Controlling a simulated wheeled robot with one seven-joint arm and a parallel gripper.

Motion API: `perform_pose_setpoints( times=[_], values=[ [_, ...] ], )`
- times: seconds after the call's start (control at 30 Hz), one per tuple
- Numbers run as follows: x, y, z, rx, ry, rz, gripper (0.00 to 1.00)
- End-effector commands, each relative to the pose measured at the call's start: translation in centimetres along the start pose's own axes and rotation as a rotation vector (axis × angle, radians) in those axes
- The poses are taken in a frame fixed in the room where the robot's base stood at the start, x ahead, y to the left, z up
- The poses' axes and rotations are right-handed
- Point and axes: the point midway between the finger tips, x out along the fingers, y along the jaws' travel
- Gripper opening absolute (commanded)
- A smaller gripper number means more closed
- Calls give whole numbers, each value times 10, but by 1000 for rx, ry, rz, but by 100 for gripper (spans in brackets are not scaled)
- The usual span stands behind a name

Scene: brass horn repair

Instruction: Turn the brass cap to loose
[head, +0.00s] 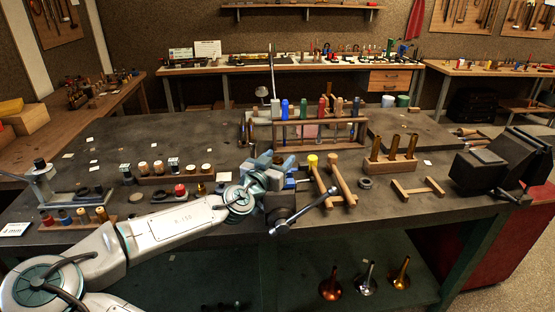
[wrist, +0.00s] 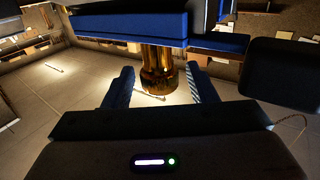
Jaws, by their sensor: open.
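In the wrist view a shiny brass cap (wrist: 160,78) stands out from the edge of a blue bar (wrist: 130,24). My gripper (wrist: 163,82) is open, with one finger on each side of the cap. A narrow gap shows between the cap and each finger, so neither seems to touch it. I cannot tell from its surface how tight the cap is. In the head view my gripper (head: 268,168) is at the vise (head: 287,202) on the bench's front edge. The cap is hidden there behind my arm.
The vise's long handle (head: 303,212) juts out at the front. Wooden stands (head: 335,190) are close to its right, and a block with brass tubes (head: 393,163) stands farther right. A rack with several coloured handles (head: 318,124) is behind. A dark machine (head: 500,165) fills the right end.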

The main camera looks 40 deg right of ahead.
Motion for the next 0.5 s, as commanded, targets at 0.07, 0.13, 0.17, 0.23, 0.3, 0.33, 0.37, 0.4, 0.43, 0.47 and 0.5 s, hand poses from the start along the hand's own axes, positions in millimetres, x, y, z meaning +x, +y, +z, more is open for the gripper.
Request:
perform_pose_setpoints(
  times=[0.07, 0.13, 0.17, 0.23, 0.3, 0.33, 0.37, 0.4, 0.43, 0.47, 0.5],
  values=[
    [0, 0, 0, 0, 0, 0, 52],
    [0, 0, 0, 0, 0, 0, 52],
    [0, 0, 0, 0, 0, 0, 52],
    [0, 0, 0, 0, 0, 0, 32],
    [0, 0, 0, 0, 0, 0, 13],
    [0, 0, 0, 0, 0, 0, 7],
    [0, 0, 0, 0, 0, 0, 7],
    [0, 0, 0, 0, 0, 0, 7],
    [0, 0, 0, 0, 0, 0, 7],
    [0, 0, 0, 0, 0, -1, 7],
    [0, 0, 0, 0, 0, -2, 7]
  ],
)
